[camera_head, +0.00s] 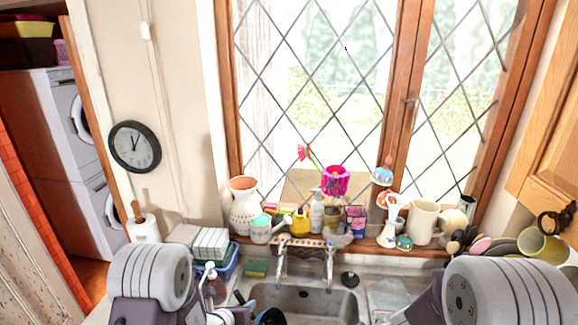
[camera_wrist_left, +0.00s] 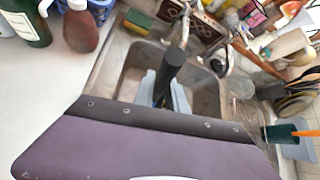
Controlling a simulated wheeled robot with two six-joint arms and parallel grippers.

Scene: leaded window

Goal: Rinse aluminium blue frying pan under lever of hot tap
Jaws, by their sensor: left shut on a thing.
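The black handle (camera_wrist_left: 172,66) of what looks like the frying pan rises from between the pale grey-blue fingers of my left gripper (camera_wrist_left: 166,92), which is shut on it. The gripper's purple body hides the lower part of the wrist view. In the head view a dark blue bit of the pan (camera_head: 271,317) shows at the bottom edge over the sink; most of it is hidden or cut off. Two metal taps, a left one (camera_head: 281,262) and a right one (camera_head: 328,266), stand behind the basin. I cannot tell which is hot. My right gripper is out of frame.
The steel sink (camera_head: 310,299) lies below the window. The sill behind is crowded with a pitcher (camera_head: 243,205), pots and mugs. A green-yellow sponge (camera_head: 257,268) and a blue basket (camera_head: 222,266) stand left. A dish rack with plates (camera_head: 505,246) is right.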

